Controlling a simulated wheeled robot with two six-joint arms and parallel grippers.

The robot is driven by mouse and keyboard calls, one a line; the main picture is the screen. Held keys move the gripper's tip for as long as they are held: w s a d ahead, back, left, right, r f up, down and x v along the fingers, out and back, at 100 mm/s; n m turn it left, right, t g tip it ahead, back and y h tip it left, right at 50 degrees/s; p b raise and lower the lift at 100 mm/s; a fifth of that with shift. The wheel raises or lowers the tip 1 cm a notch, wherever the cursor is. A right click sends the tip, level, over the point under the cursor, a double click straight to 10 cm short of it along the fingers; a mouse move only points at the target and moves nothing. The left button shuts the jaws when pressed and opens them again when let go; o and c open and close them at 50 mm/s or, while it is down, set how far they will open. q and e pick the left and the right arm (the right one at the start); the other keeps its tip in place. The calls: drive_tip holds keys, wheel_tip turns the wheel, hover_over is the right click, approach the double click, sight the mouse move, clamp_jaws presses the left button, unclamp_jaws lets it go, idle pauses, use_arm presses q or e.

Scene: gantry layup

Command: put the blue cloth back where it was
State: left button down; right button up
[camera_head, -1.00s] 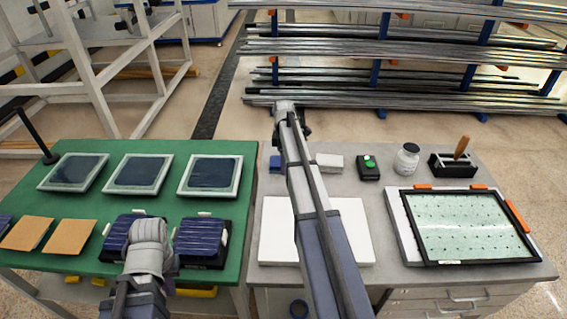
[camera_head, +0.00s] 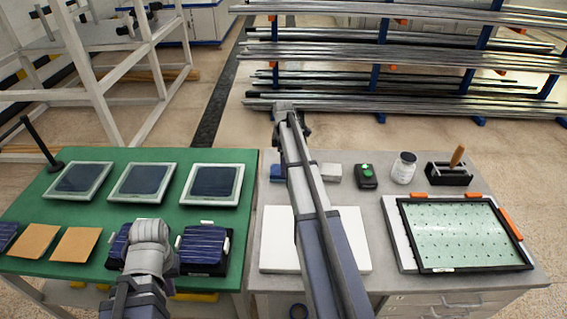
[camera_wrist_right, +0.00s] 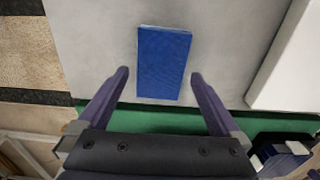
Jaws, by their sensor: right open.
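The blue cloth (camera_head: 277,173) lies folded on the grey table near its left edge, partly covered by my right arm in the head view. In the right wrist view the blue cloth (camera_wrist_right: 163,62) is a flat rectangle lying between the two fingertips in the picture. My right gripper (camera_wrist_right: 159,73) is open and empty over it; I cannot tell how high. My left gripper (camera_head: 150,240) is over the near part of the green table, in front of a dark blue cell; its fingers are hidden.
The grey table (camera_head: 385,240) holds a white board (camera_head: 354,240), a light block (camera_head: 331,173), a black box with a green top (camera_head: 366,177), a jar (camera_head: 403,168), a brush holder (camera_head: 448,174) and a framed panel (camera_head: 462,233). The green table (camera_head: 165,208) holds framed panels and brown sheets.

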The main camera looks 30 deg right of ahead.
wheel_tip(320, 180, up, 8)
drive_tip(key=p, duration=0.7)
drive_tip(key=s+a+m, duration=0.1)
drive_tip(key=s+a, duration=0.4)
drive_tip(key=a, duration=0.6)
drive_tip(key=s+a+m, duration=0.2)
drive_tip(key=s+a, duration=0.3)
drive_tip(key=a, duration=0.5)
drive_tip(key=s+a+m+h, duration=0.1)
drive_tip(key=s+a+m, duration=0.3)
drive_tip(key=s+a, duration=1.2)
drive_tip(key=shift+s+r+m, duration=0.15)
drive_tip(key=shift+s+m, duration=0.25)
drive_tip(key=shift+s, duration=0.3)
drive_tip(key=shift+a, duration=0.1)
drive_tip(key=shift+c, duration=0.2)
